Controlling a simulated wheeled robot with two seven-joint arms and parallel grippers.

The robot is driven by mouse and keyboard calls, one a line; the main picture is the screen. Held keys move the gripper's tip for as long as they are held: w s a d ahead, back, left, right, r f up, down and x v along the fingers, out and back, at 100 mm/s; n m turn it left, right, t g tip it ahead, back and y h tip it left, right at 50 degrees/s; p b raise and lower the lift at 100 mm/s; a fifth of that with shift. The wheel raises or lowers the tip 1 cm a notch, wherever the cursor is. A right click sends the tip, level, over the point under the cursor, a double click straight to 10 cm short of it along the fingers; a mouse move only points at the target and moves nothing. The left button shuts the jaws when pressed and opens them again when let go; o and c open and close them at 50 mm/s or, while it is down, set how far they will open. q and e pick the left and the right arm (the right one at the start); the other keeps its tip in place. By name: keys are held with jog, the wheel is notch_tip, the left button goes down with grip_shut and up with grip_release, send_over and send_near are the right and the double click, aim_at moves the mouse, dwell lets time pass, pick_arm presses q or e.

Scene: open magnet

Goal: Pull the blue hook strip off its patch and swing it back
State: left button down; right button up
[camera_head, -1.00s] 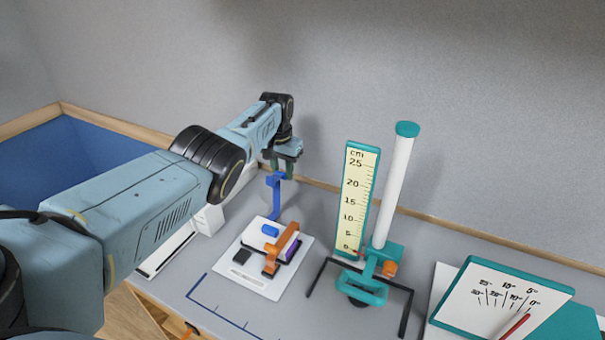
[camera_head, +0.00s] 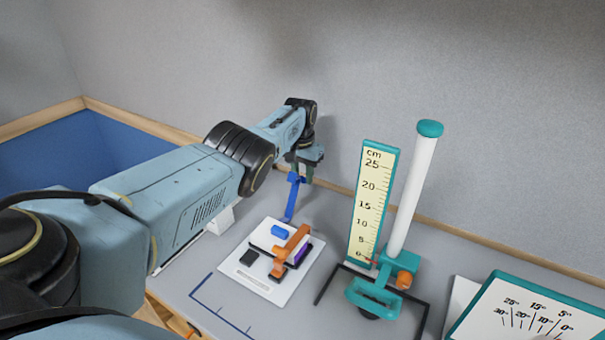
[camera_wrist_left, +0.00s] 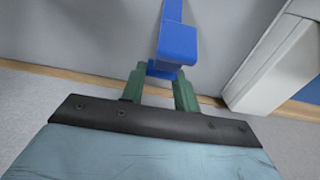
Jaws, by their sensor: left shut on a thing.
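The blue hook strip (camera_head: 291,198) stands up from the back of a white board, its top end at my left gripper (camera_head: 299,172). In the left wrist view the strip's blue end block (camera_wrist_left: 177,42) sits at the fingertips of my left gripper (camera_wrist_left: 161,82), which is shut on it. I cannot tell which piece is the patch. My right gripper is not in view.
A cm scale (camera_head: 374,201) and a white tube with a teal cap (camera_head: 416,190) stand right of the board on a teal base (camera_head: 372,298) with a black frame. A teal-edged angle card (camera_head: 525,312) is at the right. The wall is behind.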

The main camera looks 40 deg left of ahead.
pick_arm(q)
jog(key=c, duration=1.3)
grip_release()
jog(key=shift+w+r, duration=0.35)
jog(key=shift+o, duration=1.3)
jog(key=shift+f, duration=0.1)
jog(key=shift+s+f, duration=0.1)
jog(key=r+p, duration=0.1)
jog(key=r, duration=0.1)
jog(key=r+p, duration=0.1)
jog(key=r, duration=0.1)
jog(key=r+p, duration=0.2)
jog(key=shift+s+r, duration=0.25)
notch_tip(320, 180, up, 7)
jog(key=shift+s, duration=0.2)
